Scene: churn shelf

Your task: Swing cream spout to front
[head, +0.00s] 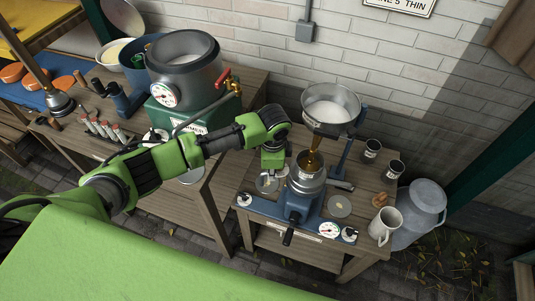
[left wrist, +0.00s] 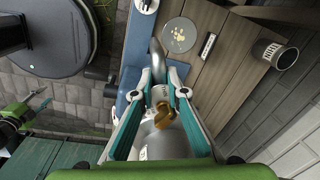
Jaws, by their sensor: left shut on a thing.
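The separator (head: 303,192) has a metal bowl on a blue body and stands on the wooden bench under a milk-filled supply pan (head: 331,105). A brass tap (head: 314,143) hangs over the bowl; it also shows in the left wrist view (left wrist: 170,118). My left gripper (head: 272,168) is low at the left side of the bowl. In the left wrist view its teal and white fingers (left wrist: 164,82) are closed in beside the bowl, on the cream spout. The gripped part is mostly hidden by the fingers. A curved grey metal piece (left wrist: 156,52) shows just beyond them. My right gripper is in neither view.
A large steel vessel (head: 184,70) stands on the left bench. A milk can (head: 424,203) stands right of the bench.

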